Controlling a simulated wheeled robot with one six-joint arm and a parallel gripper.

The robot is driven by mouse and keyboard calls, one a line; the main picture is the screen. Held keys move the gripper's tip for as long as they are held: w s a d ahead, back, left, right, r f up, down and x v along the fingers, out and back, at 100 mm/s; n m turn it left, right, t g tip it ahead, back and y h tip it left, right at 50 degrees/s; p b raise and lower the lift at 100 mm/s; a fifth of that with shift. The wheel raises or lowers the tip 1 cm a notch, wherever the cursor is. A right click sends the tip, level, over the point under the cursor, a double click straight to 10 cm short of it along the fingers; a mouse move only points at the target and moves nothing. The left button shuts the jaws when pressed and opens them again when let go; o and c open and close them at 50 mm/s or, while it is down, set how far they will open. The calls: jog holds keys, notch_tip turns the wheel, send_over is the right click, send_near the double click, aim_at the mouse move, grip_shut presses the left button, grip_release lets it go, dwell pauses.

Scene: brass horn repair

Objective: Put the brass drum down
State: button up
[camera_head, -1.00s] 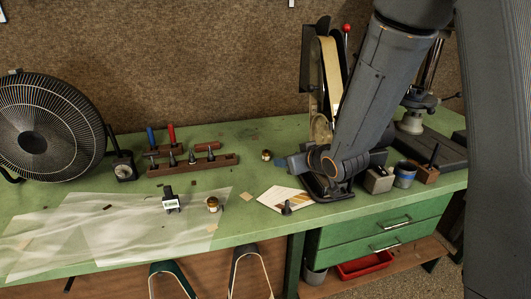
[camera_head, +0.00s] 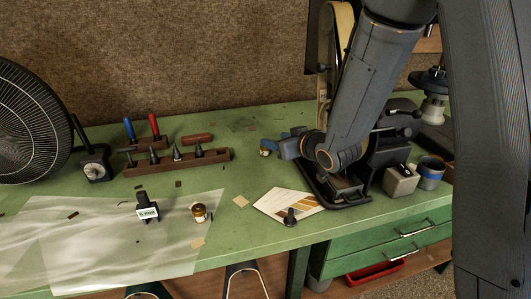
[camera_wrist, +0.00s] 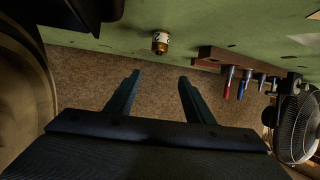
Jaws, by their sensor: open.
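A small brass drum (camera_head: 265,149) with a pale end stands on the green bench near the back. It also shows in the wrist view (camera_wrist: 160,43), where the bench appears at the top. My gripper (camera_head: 283,146) is just right of this drum in the head view, low over the bench. In the wrist view its two fingers (camera_wrist: 157,82) are spread apart with nothing between them, and the drum is beyond the tips, clear of both. A second small brass-coloured jar (camera_head: 199,212) with a dark top stands on the clear sheet.
A wooden rack with upright tools (camera_head: 187,160) stands left of the drum. A fan (camera_head: 28,122) is at the far left. A black labelled block (camera_head: 147,208) sits on the clear sheet (camera_head: 90,245). A paper card (camera_head: 283,201) lies in front. A belt sander (camera_head: 340,55) stands behind my arm.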

aim_at(265, 150)
jog(key=w+f+b, duration=0.2)
jog(key=f, duration=0.1)
jog(key=shift+f+b, duration=0.15)
jog(key=shift+b, duration=0.15)
jog(key=shift+p+x, duration=1.05)
jog(key=shift+x, duration=2.75)
jog(key=shift+s+a+f, duration=0.15)
jog(key=shift+c, duration=0.3)
jog(key=c, duration=1.1)
grip_shut()
